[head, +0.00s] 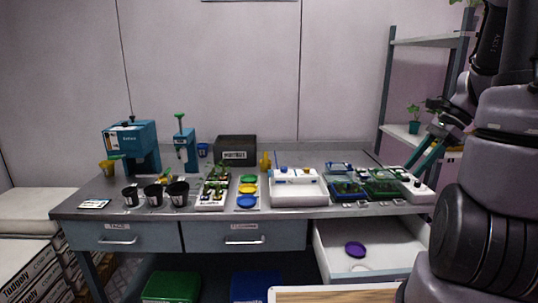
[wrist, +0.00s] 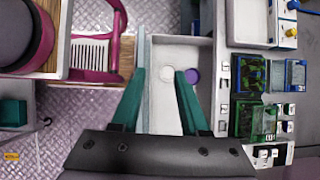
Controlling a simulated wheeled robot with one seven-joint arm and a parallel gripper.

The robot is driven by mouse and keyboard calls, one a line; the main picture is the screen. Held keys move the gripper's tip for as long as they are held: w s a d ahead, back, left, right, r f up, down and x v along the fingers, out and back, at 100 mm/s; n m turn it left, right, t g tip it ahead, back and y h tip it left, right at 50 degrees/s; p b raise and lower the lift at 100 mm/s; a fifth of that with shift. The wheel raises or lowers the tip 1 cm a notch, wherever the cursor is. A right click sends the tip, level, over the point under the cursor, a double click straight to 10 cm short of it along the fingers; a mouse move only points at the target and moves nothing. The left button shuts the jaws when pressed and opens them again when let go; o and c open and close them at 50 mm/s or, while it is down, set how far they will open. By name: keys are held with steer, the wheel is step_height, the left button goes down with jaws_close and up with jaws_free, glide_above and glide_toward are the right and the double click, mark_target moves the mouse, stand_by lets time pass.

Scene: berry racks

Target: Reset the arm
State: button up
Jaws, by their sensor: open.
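My gripper shows in the head view (head: 424,160) at the right, above the right end of the workbench and in front of the shelf rack. In the wrist view, its two green fingers (wrist: 158,72) are spread apart with nothing between them. Below them is the open white drawer (wrist: 165,110), with a purple disc (wrist: 193,76) beside the right fingertip in the picture. The purple disc also lies in the open drawer in the head view (head: 355,249). My arm folds up along the right edge of the head view.
The workbench (head: 290,212) holds black pots (head: 178,194), coloured lids (head: 247,201), a white device (head: 297,187) and planted trays (head: 347,188). The drawer at its right front stands open. A shelf rack (head: 413,41) is behind on the right. Boxes are stacked at left.

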steer(key=s+a+r+n+t+h, duration=0.2)
steer(key=s+a+r+n+t, duration=0.1)
steer(key=a+r+n, duration=0.3)
steer(key=s+a+r+n+t+h, duration=0.2)
steer(key=s+a+r+n, duration=0.3)
steer(key=r, duration=0.6)
steer(key=a+n+t, duration=0.1)
steer(key=a+n, duration=0.1)
steer(key=n, duration=0.1)
steer(key=shift+a+t, duration=0.2)
steer(key=shift+t, duration=0.2)
